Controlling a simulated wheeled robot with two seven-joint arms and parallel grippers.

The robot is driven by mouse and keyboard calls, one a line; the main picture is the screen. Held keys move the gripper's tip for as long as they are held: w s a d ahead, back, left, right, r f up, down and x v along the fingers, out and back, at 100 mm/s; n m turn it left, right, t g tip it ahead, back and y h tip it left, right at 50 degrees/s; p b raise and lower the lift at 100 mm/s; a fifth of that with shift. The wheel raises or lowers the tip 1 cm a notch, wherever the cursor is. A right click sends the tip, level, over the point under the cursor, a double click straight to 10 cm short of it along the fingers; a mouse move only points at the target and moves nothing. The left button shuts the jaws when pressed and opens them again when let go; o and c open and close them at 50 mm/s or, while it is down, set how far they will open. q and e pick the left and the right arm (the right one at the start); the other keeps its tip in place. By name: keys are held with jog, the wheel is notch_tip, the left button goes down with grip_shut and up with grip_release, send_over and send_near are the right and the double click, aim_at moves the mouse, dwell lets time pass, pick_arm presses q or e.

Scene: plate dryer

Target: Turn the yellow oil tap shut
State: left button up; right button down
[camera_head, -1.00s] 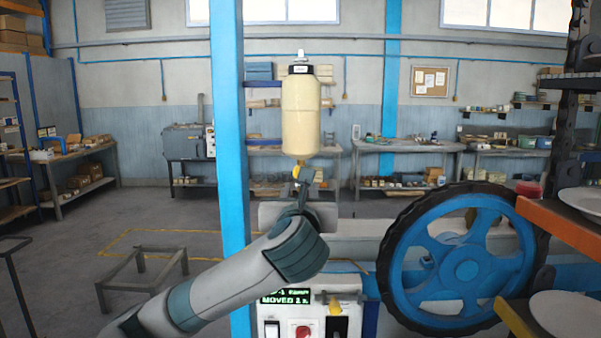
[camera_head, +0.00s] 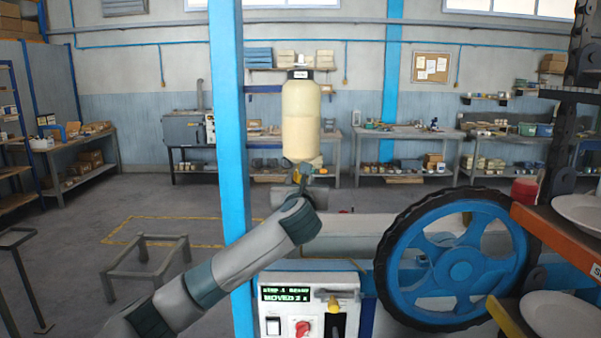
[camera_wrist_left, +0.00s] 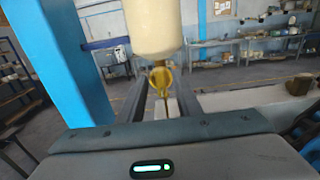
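The cream oil bottle (camera_head: 301,115) hangs upright beside the blue post in the head view. Its lower part also shows at the top of the left wrist view (camera_wrist_left: 154,25). The yellow oil tap (camera_wrist_left: 161,78) is under the bottle, with a thin yellow piece pointing down; in the head view it is small and partly hidden by my gripper. My left gripper (camera_head: 304,172) is just below the bottle. In the left wrist view its two dark fingers (camera_wrist_left: 159,90) are apart, one on each side of the tap. I cannot tell whether either finger touches it. My right gripper is out of view.
A blue post (camera_head: 229,150) stands close left of the bottle. A large blue wheel with a black rim (camera_head: 462,268) is at the lower right. A control panel (camera_head: 310,300) with a red knob is below my left arm. An orange rack (camera_head: 560,240) holds white plates at the right.

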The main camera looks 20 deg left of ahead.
pick_arm(q)
jog(key=shift+w+a, duration=0.2)
jog(key=shift+w, duration=0.35)
grip_shut()
